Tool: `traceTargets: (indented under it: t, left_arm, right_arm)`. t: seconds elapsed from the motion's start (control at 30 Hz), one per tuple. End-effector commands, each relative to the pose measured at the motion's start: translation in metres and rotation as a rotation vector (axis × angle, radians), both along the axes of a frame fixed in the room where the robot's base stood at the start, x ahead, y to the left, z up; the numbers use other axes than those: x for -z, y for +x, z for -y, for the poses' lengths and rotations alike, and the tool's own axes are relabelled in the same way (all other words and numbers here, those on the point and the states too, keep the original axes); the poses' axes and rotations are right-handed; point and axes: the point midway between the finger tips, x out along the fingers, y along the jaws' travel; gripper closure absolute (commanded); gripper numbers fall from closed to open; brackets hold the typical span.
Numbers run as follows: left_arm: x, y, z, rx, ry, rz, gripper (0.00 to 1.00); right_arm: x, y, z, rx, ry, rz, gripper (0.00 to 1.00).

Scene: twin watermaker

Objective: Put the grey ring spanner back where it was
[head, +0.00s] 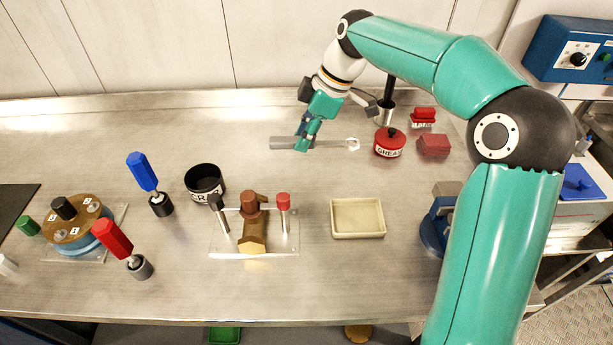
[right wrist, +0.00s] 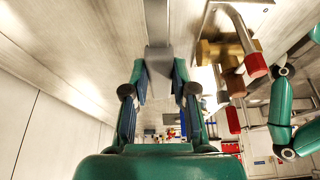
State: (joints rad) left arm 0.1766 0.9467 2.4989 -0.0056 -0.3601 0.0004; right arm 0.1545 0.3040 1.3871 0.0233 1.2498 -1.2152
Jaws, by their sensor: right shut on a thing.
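The grey ring spanner (head: 330,144) is near the back middle of the steel bench in the head view, its ring end pointing right and its wide grey end pointing left. My right gripper (head: 304,143) comes down from above and is shut on its handle. In the right wrist view the spanner (right wrist: 158,32) runs away from between the two fingers (right wrist: 160,72). I cannot tell whether the spanner touches the bench or hangs just above it. My left gripper is not in view.
A red grease tin (head: 389,147) and a red block (head: 434,145) stand right of the ring end. A cream tray (head: 358,218), a valve stand (head: 253,235), a black cup (head: 204,180) and red and blue-handled tools (head: 112,239) stand nearer. The bench left of the spanner is clear.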

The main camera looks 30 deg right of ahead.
Motion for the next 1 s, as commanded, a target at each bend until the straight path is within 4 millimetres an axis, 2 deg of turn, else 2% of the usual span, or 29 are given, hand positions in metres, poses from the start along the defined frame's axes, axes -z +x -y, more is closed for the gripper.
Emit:
traceTargets:
  t: [0.03,0.1,0.3,0.47,0.77,1.0]
  left_arm:
    - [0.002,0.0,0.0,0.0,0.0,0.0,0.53]
    - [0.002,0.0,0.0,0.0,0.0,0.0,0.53]
    - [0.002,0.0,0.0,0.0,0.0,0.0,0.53]
    - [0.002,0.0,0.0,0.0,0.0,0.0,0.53]
    - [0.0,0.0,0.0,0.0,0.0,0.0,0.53]
    - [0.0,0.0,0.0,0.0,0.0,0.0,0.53]
  right_arm:
    - [0.015,-0.001,0.0,0.002,0.001,-0.006,1.0]
    - [0.033,-0.001,0.0,0.0,0.001,-0.006,1.0]
    - [0.068,0.0,0.0,0.001,0.001,-0.001,1.0]
    - [0.078,0.0,0.0,0.001,0.001,0.0,1.0]
    - [0.115,0.0,0.0,0.0,0.001,-0.002,1.0]
    - [0.118,0.0,0.0,-0.001,0.0,0.002,1.0]
